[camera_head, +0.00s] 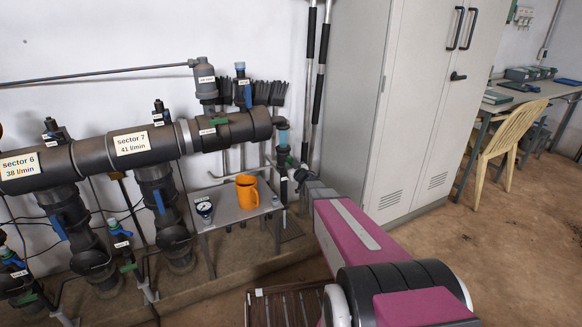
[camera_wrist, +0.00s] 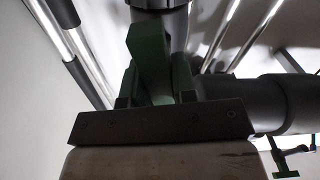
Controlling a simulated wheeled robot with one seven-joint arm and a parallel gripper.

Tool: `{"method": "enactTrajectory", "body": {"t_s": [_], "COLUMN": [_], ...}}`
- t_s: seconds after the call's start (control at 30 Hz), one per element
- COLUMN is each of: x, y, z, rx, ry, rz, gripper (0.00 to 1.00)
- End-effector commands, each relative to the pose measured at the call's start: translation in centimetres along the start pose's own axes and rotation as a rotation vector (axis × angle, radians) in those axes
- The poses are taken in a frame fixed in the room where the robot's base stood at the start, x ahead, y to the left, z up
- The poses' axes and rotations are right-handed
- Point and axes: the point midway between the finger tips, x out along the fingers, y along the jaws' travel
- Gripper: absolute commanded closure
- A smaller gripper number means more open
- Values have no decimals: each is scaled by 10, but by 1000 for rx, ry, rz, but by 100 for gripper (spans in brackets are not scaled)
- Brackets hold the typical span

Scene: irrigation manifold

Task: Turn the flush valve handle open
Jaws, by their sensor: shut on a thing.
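The flush valve (camera_head: 282,140) hangs on the down pipe at the right end of the black manifold. Its green handle (camera_wrist: 150,55) fills the middle of the wrist view. My gripper (camera_wrist: 155,92) is shut on this handle, with one dark finger on each side. In the head view my gripper (camera_head: 298,176) is at the valve, at the far end of my magenta arm. The handle is small and mostly hidden there, so its exact angle is hard to tell. A grey pipe shows directly behind the handle in the wrist view.
An orange jug (camera_head: 247,192) and a pressure gauge (camera_head: 204,209) stand on a small grey table (camera_head: 232,212) just left of my gripper. A tall grey cabinet (camera_head: 395,90) stands close on the right. A slatted crate (camera_head: 290,305) lies on the floor below my arm.

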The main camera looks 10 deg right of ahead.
Motion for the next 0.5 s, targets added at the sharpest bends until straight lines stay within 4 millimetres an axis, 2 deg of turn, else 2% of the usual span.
{"method": "enactTrajectory", "body": {"t_s": [0.23,0.5], "x": [-1,-1], "y": [0,0], "z": [1,1], "rx": [116,163], "ry": [-2,-2], "rz": [0,1], "gripper": [98,98]}}
